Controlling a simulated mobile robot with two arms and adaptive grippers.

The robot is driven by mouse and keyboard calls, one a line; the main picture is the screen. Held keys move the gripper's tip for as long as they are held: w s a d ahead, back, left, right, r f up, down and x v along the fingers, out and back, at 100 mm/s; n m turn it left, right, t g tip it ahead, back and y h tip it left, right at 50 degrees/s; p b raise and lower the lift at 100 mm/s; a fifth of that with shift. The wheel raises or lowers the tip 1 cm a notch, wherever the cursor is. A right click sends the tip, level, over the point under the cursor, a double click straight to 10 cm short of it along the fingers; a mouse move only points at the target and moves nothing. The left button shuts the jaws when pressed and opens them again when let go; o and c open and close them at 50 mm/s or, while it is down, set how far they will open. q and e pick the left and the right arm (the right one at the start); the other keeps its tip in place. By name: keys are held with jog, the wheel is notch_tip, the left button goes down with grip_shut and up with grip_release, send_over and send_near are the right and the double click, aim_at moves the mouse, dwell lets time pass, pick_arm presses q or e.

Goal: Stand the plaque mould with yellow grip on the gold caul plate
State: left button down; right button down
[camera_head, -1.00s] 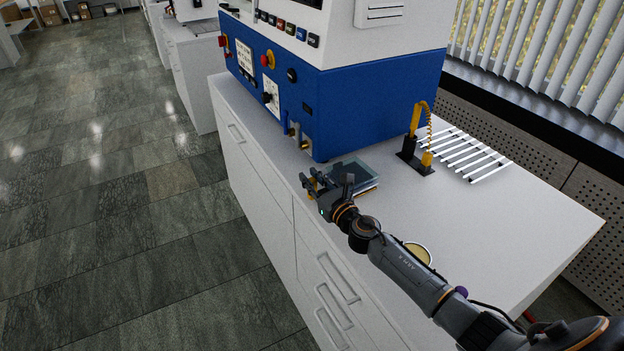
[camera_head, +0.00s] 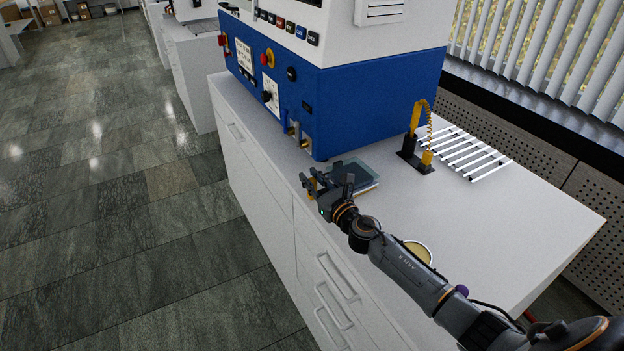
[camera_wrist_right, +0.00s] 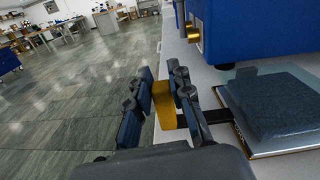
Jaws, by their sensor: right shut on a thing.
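My right gripper (camera_head: 314,185) is shut on the yellow grip (camera_wrist_right: 164,104) at the front edge of the bench. A dark bar joins the grip to the plaque mould (camera_wrist_right: 272,103), a dark grey slab that lies level. It also shows beyond the gripper in the head view (camera_head: 347,171). Under the slab is a thin flat plate (camera_wrist_right: 286,151) with a pale, slightly brownish rim; its gold colour is not clear. The slab is over the plate, but I cannot tell whether it touches. My left gripper is not in view.
The blue and white press (camera_head: 375,95) stands close behind the mould. A yellow-and-black stand with a coiled cord (camera_head: 418,145) and a white slatted rack (camera_head: 465,154) are further right. A round cream dish (camera_head: 420,250) sits beside my right forearm.

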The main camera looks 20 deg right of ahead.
jog(key=shift+f+b, duration=0.15)
jog(key=shift+b, duration=0.15)
jog(key=c, duration=1.1)
grip_release()
jog(key=shift+s+f, duration=0.1)
jog(key=shift+f, duration=0.1)
jog(key=s, duration=0.4)
jog(key=s+d, duration=0.1)
jog(key=s, duration=0.6)
jog(key=shift+s+d+r, duration=0.15)
jog(key=shift+s+d, duration=0.05)
jog(key=shift+s, duration=0.2)
